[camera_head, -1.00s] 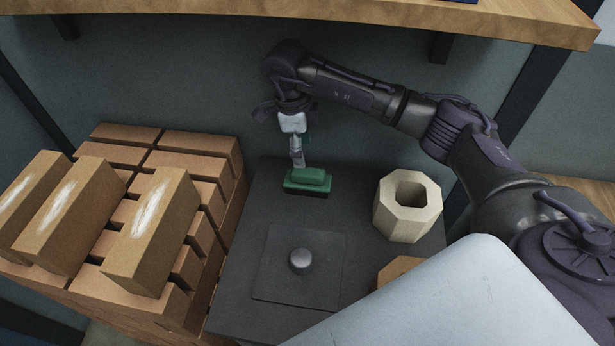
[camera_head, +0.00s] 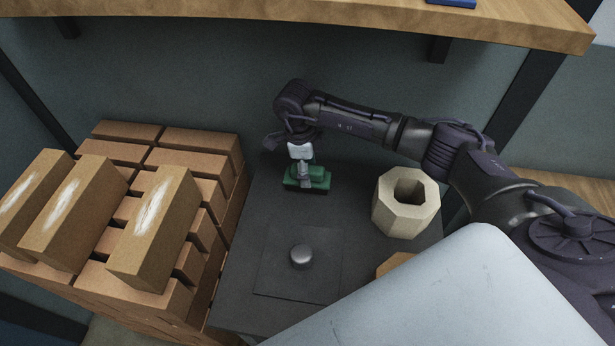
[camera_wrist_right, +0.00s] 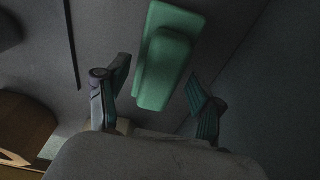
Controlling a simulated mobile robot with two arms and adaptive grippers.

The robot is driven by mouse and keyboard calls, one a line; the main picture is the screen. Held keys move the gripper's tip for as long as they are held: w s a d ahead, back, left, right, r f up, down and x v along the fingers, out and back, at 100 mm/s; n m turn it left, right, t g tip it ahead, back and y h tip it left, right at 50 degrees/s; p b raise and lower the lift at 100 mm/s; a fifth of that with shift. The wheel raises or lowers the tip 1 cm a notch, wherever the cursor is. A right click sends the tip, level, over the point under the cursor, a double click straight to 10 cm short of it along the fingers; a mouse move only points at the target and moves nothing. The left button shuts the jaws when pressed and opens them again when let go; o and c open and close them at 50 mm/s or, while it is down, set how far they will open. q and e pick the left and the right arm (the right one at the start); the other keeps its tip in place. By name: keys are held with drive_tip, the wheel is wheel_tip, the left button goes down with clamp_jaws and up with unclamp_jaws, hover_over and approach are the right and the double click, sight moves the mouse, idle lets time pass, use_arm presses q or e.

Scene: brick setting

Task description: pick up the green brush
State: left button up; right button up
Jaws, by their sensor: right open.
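The green brush (camera_head: 318,176) lies on the dark grey tabletop near its back edge, left of the pale octagonal block. My right gripper (camera_head: 303,178) is at the brush, pointing down over its left part in the head view. In the right wrist view the brush (camera_wrist_right: 165,62) shows as a green block with a raised handle. The open fingers of the right gripper (camera_wrist_right: 158,97) stand apart, one on each side of the brush's near end. I cannot tell whether they touch it. My left gripper is not in view.
A pale hollow octagonal block (camera_head: 405,205) stands right of the brush. A flat dark plate with a round knob (camera_head: 302,256) lies nearer. Stacked bricks (camera_head: 190,160) fill the left side. A wooden shelf (camera_head: 300,12) hangs above the back.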

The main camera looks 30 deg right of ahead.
drive_tip(key=shift+f+b, duration=0.3)
idle(0.5)
clamp_jaws()
